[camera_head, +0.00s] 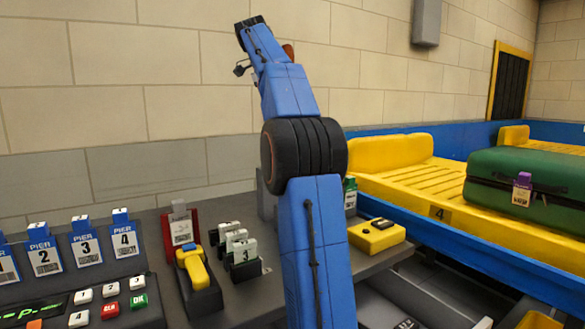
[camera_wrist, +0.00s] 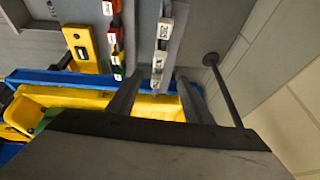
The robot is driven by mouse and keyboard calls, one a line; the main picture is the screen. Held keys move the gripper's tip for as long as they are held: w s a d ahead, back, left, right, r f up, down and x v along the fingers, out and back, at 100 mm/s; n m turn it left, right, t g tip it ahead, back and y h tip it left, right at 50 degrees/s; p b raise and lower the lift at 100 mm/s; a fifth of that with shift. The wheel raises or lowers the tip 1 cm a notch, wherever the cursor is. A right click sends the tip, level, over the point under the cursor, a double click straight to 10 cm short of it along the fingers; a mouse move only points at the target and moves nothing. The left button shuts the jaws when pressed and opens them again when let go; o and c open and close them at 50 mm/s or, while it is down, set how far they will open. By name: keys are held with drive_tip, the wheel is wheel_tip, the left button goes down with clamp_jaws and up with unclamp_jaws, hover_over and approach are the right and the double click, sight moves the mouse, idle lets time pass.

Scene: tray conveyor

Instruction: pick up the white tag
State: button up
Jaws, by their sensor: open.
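White tags (camera_head: 244,250) stand in a black rack on the grey desk, just left of my arm in the head view; the front one reads 3. In the wrist view a row of white tags (camera_wrist: 163,45) lies ahead of my gripper (camera_wrist: 158,97). My gripper is open, its two fingers apart, and I see nothing held between them. The row is roughly in line with the gap between the fingers, beyond the tips. How far the tips are from it is hard to tell. In the head view I cannot make out the fingers.
A row of coloured tags (camera_wrist: 115,55) is left of the white ones. A yellow device (camera_head: 376,235) and a yellow-handled scanner (camera_head: 192,266) sit on the desk. A green suitcase (camera_head: 530,172) lies on the yellow conveyor tray at right. A dark rod (camera_wrist: 225,85) is right of my gripper.

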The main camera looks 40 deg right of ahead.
drive_tip(key=x, duration=1.3)
clamp_jaws()
